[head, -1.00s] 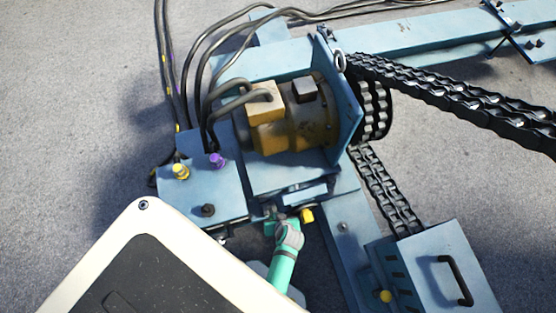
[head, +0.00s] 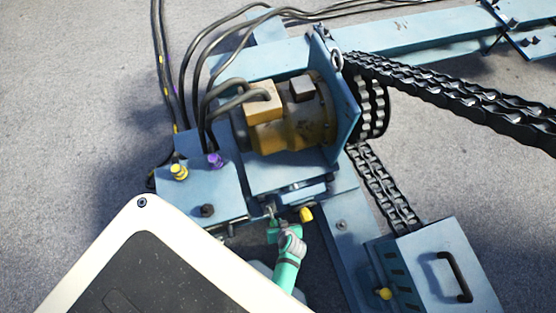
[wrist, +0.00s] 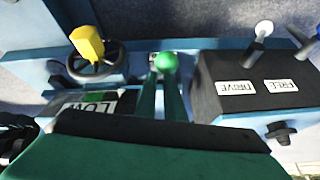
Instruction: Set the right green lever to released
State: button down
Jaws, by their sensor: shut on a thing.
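A lever with a round green knob (wrist: 166,62) stands in the middle of the wrist view, in a gap in the blue frame. My gripper (wrist: 162,80) has its two green fingers on either side of the lever, closed on it just at the knob. The lever's lower part is hidden behind the fingers. In the head view my gripper (head: 272,222) is at the front edge of the blue machine, below the motor, and the knob is too small to make out there. Only one green lever is clearly seen.
A yellow handle on a black wheel (wrist: 88,46) is left of the lever, near a LOW label (wrist: 97,101). A black box (wrist: 240,90) marked DRIVE and FREE, with a white-knobbed lever (wrist: 263,31), is close on the right. A toolbox-like blue case (head: 425,270) stands lower right.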

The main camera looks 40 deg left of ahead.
jog(key=shift+s+d+f+g, duration=0.15)
jog(key=shift+s+d+f, duration=0.1)
jog(key=shift+s+f, duration=0.2)
jog(key=shift+s+d+f+g, duration=0.15)
jog(key=shift+s+d+f, duration=0.15)
jog(key=shift+s, duration=0.2)
jog(key=w+r, duration=0.1)
jog(key=w+a+r, duration=0.1)
jog(key=r, duration=0.1)
jog(key=w+r, duration=0.1)
jog(key=r, duration=0.1)
jog(key=shift+a, duration=0.25)
jog(key=s+d+r, duration=0.4)
jog(key=d+r, duration=0.1)
jog(key=d, duration=0.2)
jog(key=shift+s+r, duration=0.3)
jog(key=shift+s, duration=0.05)
jog(key=shift+t, duration=0.4)
